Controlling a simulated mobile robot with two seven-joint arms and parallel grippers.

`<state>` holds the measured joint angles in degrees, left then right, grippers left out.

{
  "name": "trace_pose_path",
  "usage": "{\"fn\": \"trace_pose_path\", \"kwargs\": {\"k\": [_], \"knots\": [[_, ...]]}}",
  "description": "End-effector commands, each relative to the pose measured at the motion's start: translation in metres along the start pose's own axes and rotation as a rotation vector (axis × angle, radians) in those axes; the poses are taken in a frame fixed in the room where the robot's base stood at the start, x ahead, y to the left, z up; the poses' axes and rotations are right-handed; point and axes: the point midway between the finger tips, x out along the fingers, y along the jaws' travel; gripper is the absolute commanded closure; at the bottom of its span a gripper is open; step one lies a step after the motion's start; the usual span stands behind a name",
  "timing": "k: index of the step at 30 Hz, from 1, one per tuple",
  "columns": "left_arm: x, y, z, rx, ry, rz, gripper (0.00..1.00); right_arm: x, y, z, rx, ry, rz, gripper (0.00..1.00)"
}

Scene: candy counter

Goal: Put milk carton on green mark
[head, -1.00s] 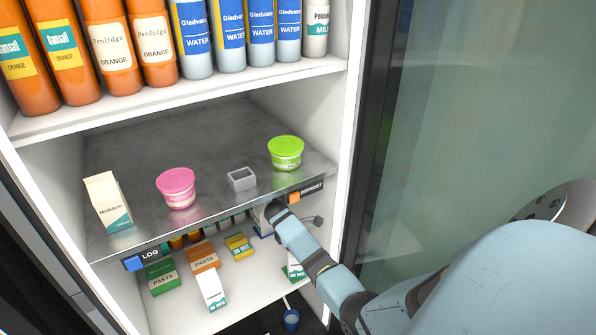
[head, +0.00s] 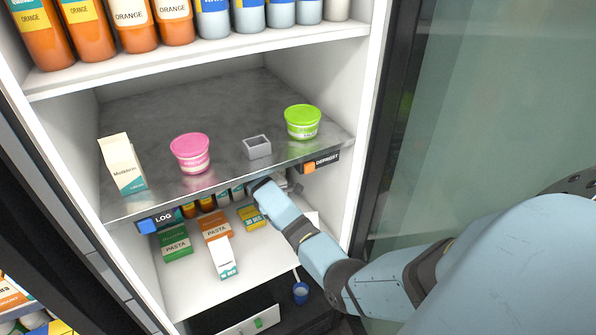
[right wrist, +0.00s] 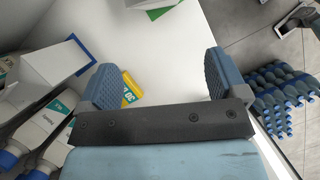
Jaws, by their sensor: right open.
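A white and teal milk carton (head: 122,166) stands upright at the left front of the grey metal shelf in the head view. Another white and teal carton (head: 224,258) is on the white shelf below. A small green patch (head: 258,323) shows on a white strip at the bottom; I cannot tell if it is the green mark. My right arm reaches in under the metal shelf's front edge. My right gripper (right wrist: 165,88) is open and empty in the right wrist view, with a yellow box (right wrist: 128,92) beyond its left finger. My left gripper is not in view.
A pink tub (head: 191,153), a grey open box (head: 257,147) and a green tub (head: 302,121) stand on the metal shelf (head: 190,110). Pasta boxes (head: 174,243) are on the lower shelf. A blue cup (head: 300,293) is below. The metal shelf's rear is clear.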

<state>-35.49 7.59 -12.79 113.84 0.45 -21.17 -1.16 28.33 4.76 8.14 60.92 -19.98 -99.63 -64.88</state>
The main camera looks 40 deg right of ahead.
Motion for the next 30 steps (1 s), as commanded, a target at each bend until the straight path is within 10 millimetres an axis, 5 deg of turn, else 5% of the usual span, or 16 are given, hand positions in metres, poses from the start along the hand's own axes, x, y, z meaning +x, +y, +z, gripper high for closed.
{"fn": "trace_pose_path", "kwargs": {"k": [9, 30], "knots": [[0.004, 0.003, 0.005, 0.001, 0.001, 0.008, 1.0, -0.012, 0.0, -0.029, 0.001, 0.0, 0.001, 0.09], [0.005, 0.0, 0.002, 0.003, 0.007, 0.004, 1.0, -0.012, 0.0, -0.029, 0.0, 0.0, 0.0, 0.09]]}}
